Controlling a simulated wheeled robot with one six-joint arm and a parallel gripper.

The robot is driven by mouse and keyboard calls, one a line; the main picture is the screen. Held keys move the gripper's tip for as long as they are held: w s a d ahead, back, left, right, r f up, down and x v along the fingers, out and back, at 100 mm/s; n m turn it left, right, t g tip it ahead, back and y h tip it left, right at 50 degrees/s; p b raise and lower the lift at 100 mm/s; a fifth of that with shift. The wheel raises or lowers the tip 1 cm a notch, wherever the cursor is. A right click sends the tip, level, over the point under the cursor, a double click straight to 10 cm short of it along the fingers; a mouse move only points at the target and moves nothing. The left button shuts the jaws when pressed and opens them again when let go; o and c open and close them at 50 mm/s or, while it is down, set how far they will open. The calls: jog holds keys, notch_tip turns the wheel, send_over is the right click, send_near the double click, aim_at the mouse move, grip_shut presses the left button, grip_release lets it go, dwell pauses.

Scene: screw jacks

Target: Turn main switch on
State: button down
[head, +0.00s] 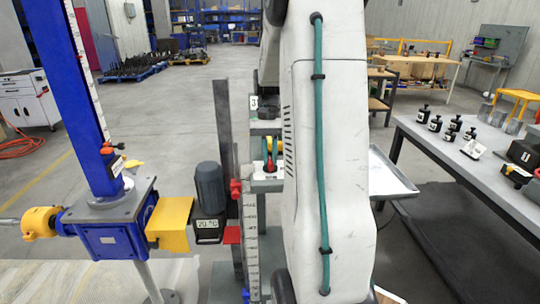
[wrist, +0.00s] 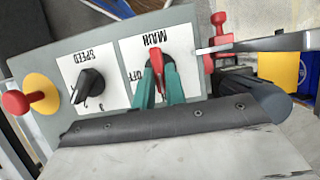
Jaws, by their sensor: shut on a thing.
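The main switch has a red handle (wrist: 157,62) on a white plate marked MAIN, which appears upside down in the wrist view. My gripper (wrist: 159,80) has teal fingers, one on each side of the handle, and is shut on it. The handle lies roughly upright in the picture. An OFF label shows beside the left finger; the rest of the plate's lower part is hidden by the fingers. In the head view, my gripper (head: 268,163) is at the small control panel (head: 262,185), partly covered by my arm.
In the wrist view, a black SPEED knob (wrist: 88,86) and a red button on yellow (wrist: 20,102) sit left of the switch. In the head view, a blue screw jack (head: 85,90) and grey motor (head: 210,188) stand left; a table (head: 465,165) stands right.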

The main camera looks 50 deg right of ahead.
dwell(0.4)
jog(key=c, duration=1.4)
grip_release()
jog(key=shift+c, duration=0.2)
jog(key=v, duration=0.8)
jog(key=shift+s+f, duration=0.1)
